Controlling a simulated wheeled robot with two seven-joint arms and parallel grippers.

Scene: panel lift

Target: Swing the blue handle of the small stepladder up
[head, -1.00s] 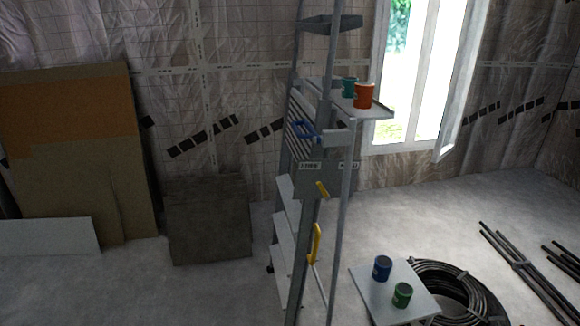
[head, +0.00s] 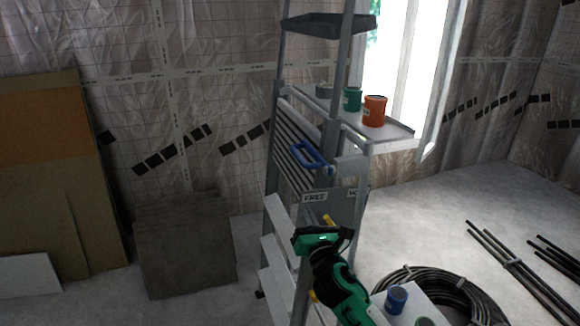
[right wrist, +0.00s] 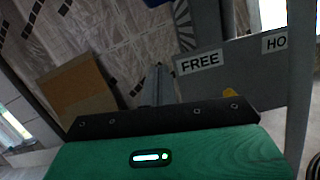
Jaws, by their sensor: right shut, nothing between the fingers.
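The small stepladder (head: 272,160) stands upright in the middle of the head view. Its blue handle (head: 309,155) is a tilted loop, set on the ladder's side above a grey plate (head: 338,205). The plate carries a "FREE" label and a second, partly cut-off label, which also show in the right wrist view (right wrist: 235,80). My right gripper (head: 322,233), green and black, is shut and empty below the blue handle, in front of the ladder's lower part. It hides part of the yellow pieces there. My left gripper is not in view.
A teal can (head: 352,99) and an orange can (head: 375,111) stand on the ladder's side shelf (head: 398,131). At lower right are a blue can (head: 396,299) on a white board, a black cable coil (head: 455,290) and dark rods. Boards lean at left.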

